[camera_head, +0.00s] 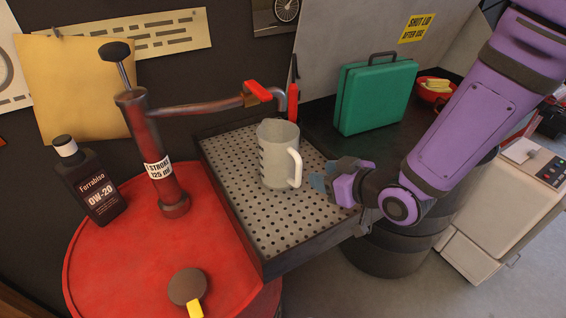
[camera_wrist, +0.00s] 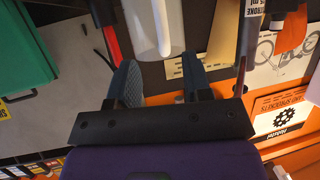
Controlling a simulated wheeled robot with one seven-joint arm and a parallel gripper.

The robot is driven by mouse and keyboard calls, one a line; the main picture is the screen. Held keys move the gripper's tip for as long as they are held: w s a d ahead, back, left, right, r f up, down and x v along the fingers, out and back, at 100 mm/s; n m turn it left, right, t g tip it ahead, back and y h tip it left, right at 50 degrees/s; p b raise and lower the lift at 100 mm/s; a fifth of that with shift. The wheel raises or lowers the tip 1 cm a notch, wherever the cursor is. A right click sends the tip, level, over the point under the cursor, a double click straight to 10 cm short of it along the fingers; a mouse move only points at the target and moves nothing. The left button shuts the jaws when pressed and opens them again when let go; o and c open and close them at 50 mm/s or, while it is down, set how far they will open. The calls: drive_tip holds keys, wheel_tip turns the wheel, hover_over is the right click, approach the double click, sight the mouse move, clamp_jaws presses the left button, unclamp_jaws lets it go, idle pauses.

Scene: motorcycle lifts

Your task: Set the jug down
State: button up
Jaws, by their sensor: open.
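The jug (camera_head: 274,160) is a pale grey-green cup with a white handle and dark marks on its side. It stands upright on the perforated metal drip tray (camera_head: 262,232), below the pump spout. Its handle faces right, toward my gripper (camera_head: 326,178). My gripper is open and empty at the tray's right edge, with a small gap between its fingertips and the handle. In the wrist view, the jug (camera_wrist: 141,22) and its handle are just beyond my two spread fingers (camera_wrist: 160,80).
A red hand pump (camera_head: 152,155) with a spout stands on a red drum (camera_head: 105,255). A black oil bottle (camera_head: 93,187) stands left of the pump. A green case (camera_head: 375,95) and a red bowl (camera_head: 433,95) sit behind my arm. The tray's front is clear.

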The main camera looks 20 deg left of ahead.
sight(301, 169)
drive_tip(key=x, duration=0.8)
drive_tip(key=shift+s+a, duration=0.1)
drive_tip(key=shift+a, duration=0.1)
clamp_jaws()
